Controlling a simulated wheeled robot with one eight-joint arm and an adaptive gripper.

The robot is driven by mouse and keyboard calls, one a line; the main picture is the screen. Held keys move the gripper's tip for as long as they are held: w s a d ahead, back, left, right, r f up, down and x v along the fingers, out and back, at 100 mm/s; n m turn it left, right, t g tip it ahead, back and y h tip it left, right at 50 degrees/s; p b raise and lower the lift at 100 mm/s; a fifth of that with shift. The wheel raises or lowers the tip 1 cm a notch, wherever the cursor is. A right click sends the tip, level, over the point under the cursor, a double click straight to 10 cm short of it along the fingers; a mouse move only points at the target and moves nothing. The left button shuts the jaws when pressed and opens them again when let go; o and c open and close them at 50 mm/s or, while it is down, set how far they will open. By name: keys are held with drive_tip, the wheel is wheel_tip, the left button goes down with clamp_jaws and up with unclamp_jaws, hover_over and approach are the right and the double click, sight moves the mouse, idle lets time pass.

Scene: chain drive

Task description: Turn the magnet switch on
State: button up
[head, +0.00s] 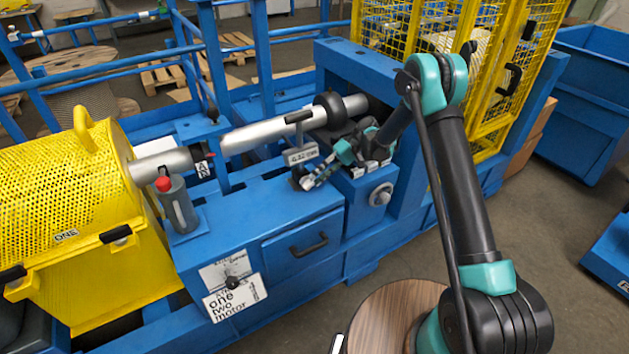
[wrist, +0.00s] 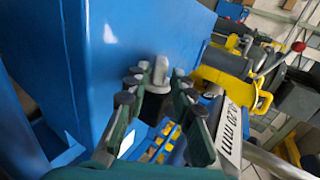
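A light grey knob (wrist: 160,71) on a dark round body (wrist: 154,104) shows in the wrist view, close to a blue face; it looks like the magnet switch, but no label on it is readable. My gripper (wrist: 156,86) has its two fingers spread, one on each side of the knob, with small gaps still visible. The knob is too small or hidden to make out there.
A steel shaft (head: 250,135) with a black collar runs above the bed. A yellow mesh guard (head: 60,190) stands left, near a grey cylinder with a red top (head: 178,208). A drawer (head: 303,243) and round dial (head: 380,194) are on the front. A blue upright rises behind my gripper.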

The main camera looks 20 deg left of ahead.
drive_tip(key=v, duration=0.9)
drive_tip(key=shift+w+d+r, duration=0.15)
drive_tip(key=shift+w+d, duration=0.05)
drive_tip(key=shift+w, duration=0.1)
